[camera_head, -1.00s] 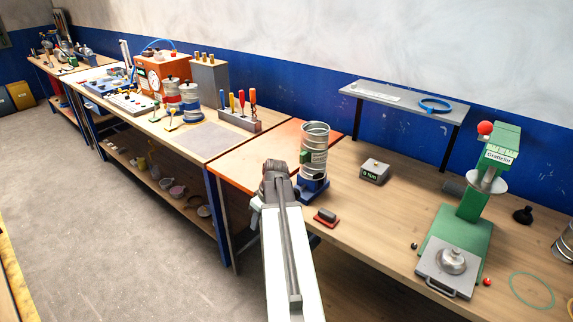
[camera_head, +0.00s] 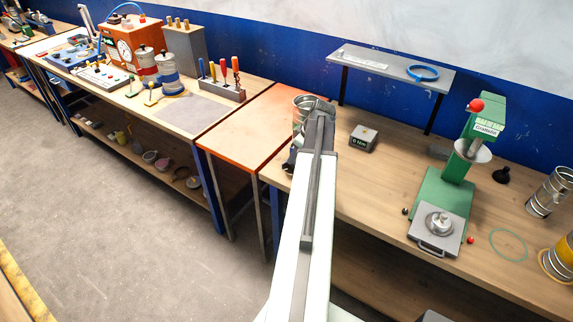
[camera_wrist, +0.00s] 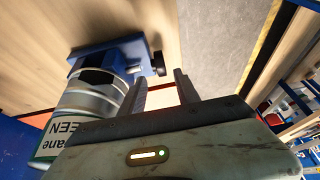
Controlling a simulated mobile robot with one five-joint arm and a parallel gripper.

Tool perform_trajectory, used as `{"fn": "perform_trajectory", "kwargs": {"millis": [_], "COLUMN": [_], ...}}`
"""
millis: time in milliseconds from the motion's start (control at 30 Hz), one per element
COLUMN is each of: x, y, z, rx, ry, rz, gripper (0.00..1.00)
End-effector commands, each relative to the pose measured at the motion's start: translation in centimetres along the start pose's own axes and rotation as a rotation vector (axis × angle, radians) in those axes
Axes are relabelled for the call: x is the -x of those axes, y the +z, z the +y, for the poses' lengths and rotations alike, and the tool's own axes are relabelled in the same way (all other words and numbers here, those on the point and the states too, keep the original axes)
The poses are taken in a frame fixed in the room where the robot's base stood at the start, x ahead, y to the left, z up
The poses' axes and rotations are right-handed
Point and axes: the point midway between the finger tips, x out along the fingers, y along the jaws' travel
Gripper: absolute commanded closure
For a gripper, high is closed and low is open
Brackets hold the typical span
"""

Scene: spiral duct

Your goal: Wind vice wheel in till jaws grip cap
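The blue vice (camera_wrist: 108,55) shows in the wrist view, with a black wheel (camera_wrist: 158,63) on its right end. A ribbed metal duct (camera_wrist: 92,98) with a green-and-white label stands against the vice. A dark part sits between the two; I cannot tell whether it is the cap or how tightly the jaws sit on it. My gripper (camera_wrist: 160,82) is open, its two fingers apart and just short of the wheel, with nothing seen between them. In the head view my arm covers most of the vice, and only the duct's top (camera_head: 303,102) shows clearly.
A small grey box reading 0 Nm (camera_head: 363,139) sits right of my arm. Further right is a green press (camera_head: 455,175) with a red ball. A grey shelf (camera_head: 390,68) holding a blue ring stands behind. An orange bench top (camera_head: 250,125) lies to the left.

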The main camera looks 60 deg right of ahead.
Motion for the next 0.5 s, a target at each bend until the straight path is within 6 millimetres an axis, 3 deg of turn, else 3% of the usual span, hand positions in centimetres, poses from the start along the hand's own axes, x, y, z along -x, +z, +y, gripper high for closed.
{"fn": "perform_trajectory", "kwargs": {"millis": [33, 300, 500], "x": [-1.4, -6.2, -7.1], "y": [0.1, 0.1, -0.3], "z": [0.0, -0.2, -0.3], "rx": [0.002, 0.005, 0.005], "ry": [-0.001, -0.002, -0.002], "rz": [0.0, 0.0, -0.001], "gripper": [0.62, 0.62, 0.62]}}
